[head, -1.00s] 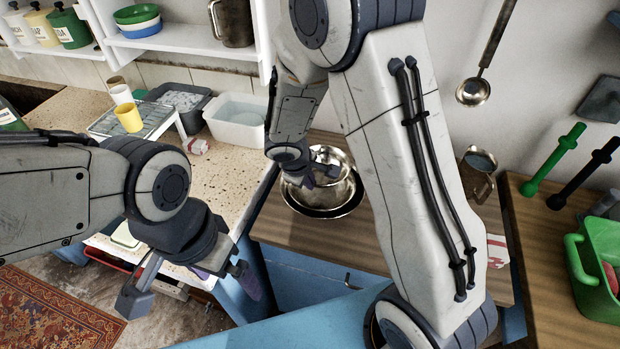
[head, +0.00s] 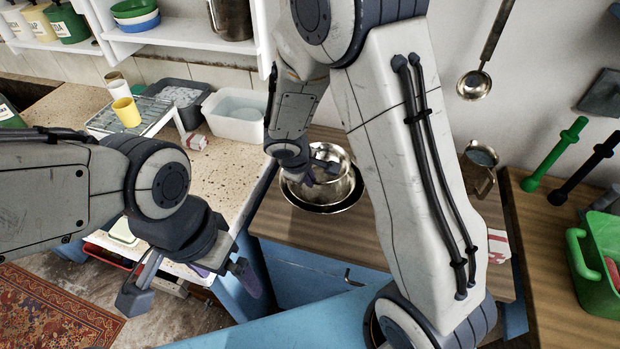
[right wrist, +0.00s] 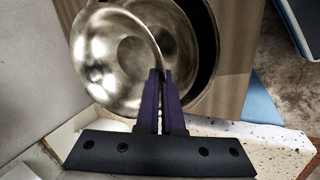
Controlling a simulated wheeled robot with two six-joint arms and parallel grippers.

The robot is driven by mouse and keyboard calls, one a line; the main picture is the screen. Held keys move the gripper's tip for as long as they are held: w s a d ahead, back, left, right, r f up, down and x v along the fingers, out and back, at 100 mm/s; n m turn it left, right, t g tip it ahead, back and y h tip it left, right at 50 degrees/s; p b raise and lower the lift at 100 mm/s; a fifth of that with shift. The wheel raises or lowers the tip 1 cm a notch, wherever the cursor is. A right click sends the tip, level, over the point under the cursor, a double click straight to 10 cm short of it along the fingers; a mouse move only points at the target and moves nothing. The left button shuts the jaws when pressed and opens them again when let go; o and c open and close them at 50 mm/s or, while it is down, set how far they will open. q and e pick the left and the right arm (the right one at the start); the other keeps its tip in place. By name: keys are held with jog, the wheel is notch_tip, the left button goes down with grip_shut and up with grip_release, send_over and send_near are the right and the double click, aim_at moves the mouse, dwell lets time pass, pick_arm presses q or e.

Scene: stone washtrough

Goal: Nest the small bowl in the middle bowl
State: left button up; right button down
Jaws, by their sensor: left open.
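The small bowl (right wrist: 115,65) is shiny steel. My right gripper (right wrist: 161,78) is shut on its rim, and the bowl hangs tilted from the fingers. In the head view the small bowl (head: 334,184) is over the steel middle bowl (head: 296,187) on the wooden counter, partly covering it. The middle bowl's inner wall (right wrist: 186,40) shows behind it in the right wrist view, with a dark band outside it that may be a larger bowl. I cannot tell whether the bowls touch. My left gripper (head: 192,287) is open and empty, low in front of the counter.
A white basin (head: 236,122), a grey tub (head: 180,97) and a drainer with a yellow cup (head: 126,112) stand left of the bowls. A ladle (head: 476,84) hangs on the wall. A metal jug (head: 479,165) and green caddy (head: 598,262) are to the right.

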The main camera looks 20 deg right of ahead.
dwell(0.9)
jog(key=shift+f+b, duration=0.15)
jog(key=shift+b, duration=0.2)
jog(key=shift+f+b, duration=1.7)
jog(key=shift+b, duration=0.3)
jog(key=shift+f, duration=0.1)
jog(key=shift+f+b, duration=1)
jog(key=shift+b, duration=0.2)
jog(key=shift+f+b, duration=0.2)
jog(key=shift+b, duration=0.15)
dwell(0.4)
jog(key=c, duration=1)
grip_release()
jog(key=shift+o, duration=0.3)
